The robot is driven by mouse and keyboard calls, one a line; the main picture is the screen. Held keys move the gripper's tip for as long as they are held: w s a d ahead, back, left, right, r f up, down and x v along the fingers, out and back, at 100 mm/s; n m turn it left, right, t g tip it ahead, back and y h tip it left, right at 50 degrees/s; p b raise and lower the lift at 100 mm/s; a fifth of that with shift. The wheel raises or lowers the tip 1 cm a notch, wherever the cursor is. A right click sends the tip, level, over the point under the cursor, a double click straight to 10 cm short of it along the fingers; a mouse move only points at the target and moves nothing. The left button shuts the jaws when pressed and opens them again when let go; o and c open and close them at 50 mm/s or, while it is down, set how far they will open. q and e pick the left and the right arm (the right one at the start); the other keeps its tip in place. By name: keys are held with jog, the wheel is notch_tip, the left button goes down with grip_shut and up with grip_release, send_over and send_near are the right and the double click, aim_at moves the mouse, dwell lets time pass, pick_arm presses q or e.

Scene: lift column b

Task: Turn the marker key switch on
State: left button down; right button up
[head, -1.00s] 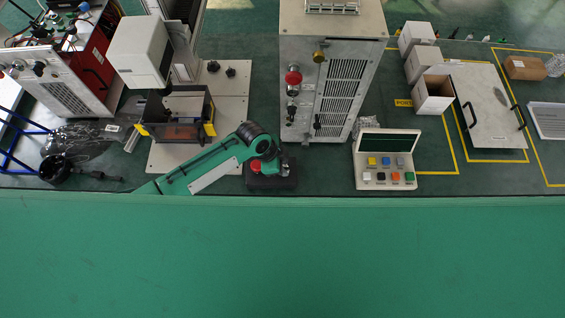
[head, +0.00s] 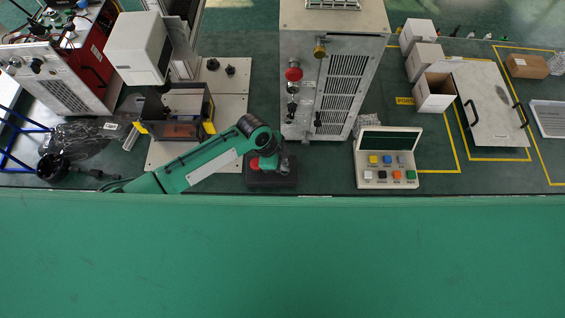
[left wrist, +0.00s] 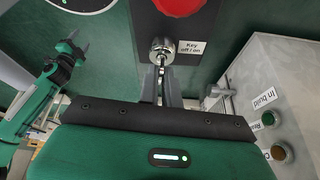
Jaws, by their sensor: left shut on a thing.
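The marker key switch is a round metal lock (left wrist: 162,50) on a black box, beside a label reading "Key off / on". It shows in the left wrist view, below a red round button (left wrist: 180,3). My left gripper (left wrist: 161,68) is shut on the key at the lock; the fingers hide most of the key, so its turn position is unclear. In the head view the black box (head: 262,183) stands low in the middle, with my left gripper (head: 281,168) over its right side.
A tall grey cabinet (head: 305,65) with knobs stands just behind the box. A white marker head (head: 138,45) and an enclosure (head: 180,112) stand to the left. A button panel (head: 388,177) sits to the right. Floor between box and panel is clear.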

pick_arm(q)
jog(key=m+b, duration=0.1)
jog(key=m+g+b, duration=0.1)
jog(key=m+b, duration=0.2)
jog(key=m, duration=0.1)
jog(key=shift+w+d+f+g+y, duration=0.15)
jog(key=shift+w+g+y, duration=0.1)
jog(key=shift+g+y, duration=0.15)
jog(key=m+g+b, duration=0.1)
jog(key=m+b, duration=0.2)
jog(key=m, duration=0.1)
jog(key=shift+y, duration=0.4)
jog(key=shift+m+b, duration=0.3)
jog(key=shift+m, duration=0.2)
jog(key=shift+r, duration=0.25)
jog(key=c, duration=1.6)
grip_release()
jog(key=shift+g, duration=0.3)
jog(key=shift+y, duration=0.3)
